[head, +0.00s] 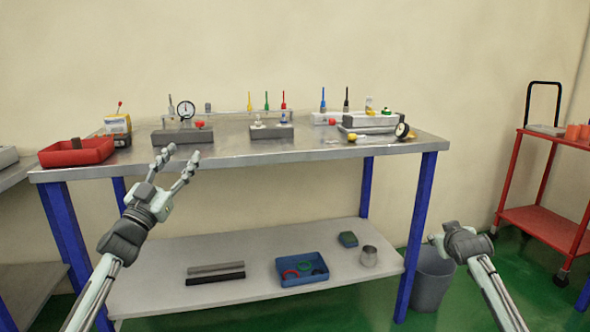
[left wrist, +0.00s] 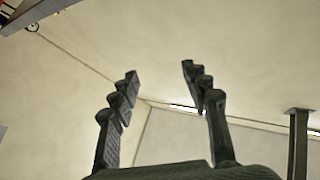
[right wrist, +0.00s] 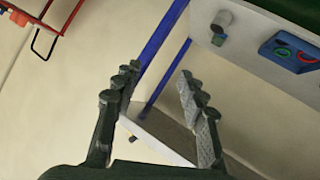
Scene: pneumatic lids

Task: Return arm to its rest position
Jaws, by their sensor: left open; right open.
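My left gripper (head: 181,152) is raised in front of the workbench's front edge, at the left in the head view. Its two fingers point up and are spread apart with nothing between them; the left wrist view shows the empty fingers (left wrist: 159,70) against the wall. My right arm comes in at the lower right of the head view, with its wrist (head: 462,243) in front of the grey bin; its fingers barely show there. In the right wrist view my right gripper (right wrist: 160,70) is open and empty. Neither gripper touches anything.
The steel workbench (head: 300,153) carries a red tray (head: 76,153), a gauge (head: 186,109) and several grey blocks. Its lower shelf holds a blue tray (head: 301,279). A grey bin (head: 431,283) stands beside the right bench leg. A red cart (head: 545,228) is far right.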

